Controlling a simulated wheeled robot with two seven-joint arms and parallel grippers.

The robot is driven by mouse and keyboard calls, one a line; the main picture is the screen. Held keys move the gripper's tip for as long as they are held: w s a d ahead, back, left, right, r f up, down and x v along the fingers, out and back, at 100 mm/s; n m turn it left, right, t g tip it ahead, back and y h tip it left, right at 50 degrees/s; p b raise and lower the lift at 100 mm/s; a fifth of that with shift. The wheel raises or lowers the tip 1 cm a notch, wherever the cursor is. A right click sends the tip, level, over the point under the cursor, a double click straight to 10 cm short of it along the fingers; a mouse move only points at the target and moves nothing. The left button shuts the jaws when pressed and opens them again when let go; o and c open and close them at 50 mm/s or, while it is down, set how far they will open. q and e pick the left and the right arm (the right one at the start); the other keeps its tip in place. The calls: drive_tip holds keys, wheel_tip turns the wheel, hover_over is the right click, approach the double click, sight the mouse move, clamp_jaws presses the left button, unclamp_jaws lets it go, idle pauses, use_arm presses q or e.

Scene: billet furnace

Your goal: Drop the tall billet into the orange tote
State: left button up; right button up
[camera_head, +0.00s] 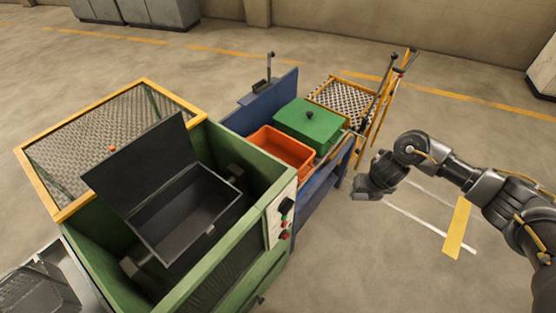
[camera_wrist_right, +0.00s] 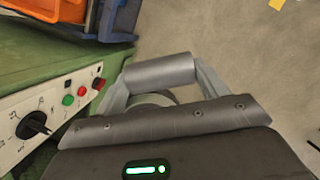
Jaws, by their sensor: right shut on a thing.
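The orange tote (camera_head: 272,150) stands open on the blue bench in the middle of the head view. My right gripper (camera_head: 362,190) is to the right of the tote and the bench, apart from both, over open floor. In the right wrist view its fingers (camera_wrist_right: 160,78) are shut on a grey metal cylinder, the tall billet (camera_wrist_right: 158,69), which lies across between them. In the head view I cannot make out the billet apart from the dark gripper. My left gripper is not in view.
A green furnace cabinet (camera_head: 222,262) with an open dark box (camera_head: 190,215) stands left of the blue bench (camera_head: 318,190). Its control panel (camera_wrist_right: 55,110) is close in the wrist view. A green lidded box (camera_head: 308,122) adjoins the tote.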

drive_tip(key=shift+r, duration=0.1)
drive_tip(key=shift+w+a+r+n, duration=0.2)
drive_tip(key=shift+a+r+n, duration=0.1)
drive_tip(key=s+a+r+n+g+y+b, duration=0.25)
drive_tip(key=a+r+n, duration=0.45)
drive_tip(key=r+n, duration=0.8)
drive_tip(key=s+d+r+n+g, duration=0.1)
drive_tip(key=s+r+n+g, duration=0.1)
drive_tip(key=s+n, duration=0.5)
drive_tip(key=r+n, duration=0.1)
drive_tip(key=n, duration=0.2)
drive_tip(key=shift+s+d+r+n+g, duration=0.2)
drive_tip(key=shift+d+n+g, duration=0.1)
drive_tip(key=shift+n+g, duration=0.1)
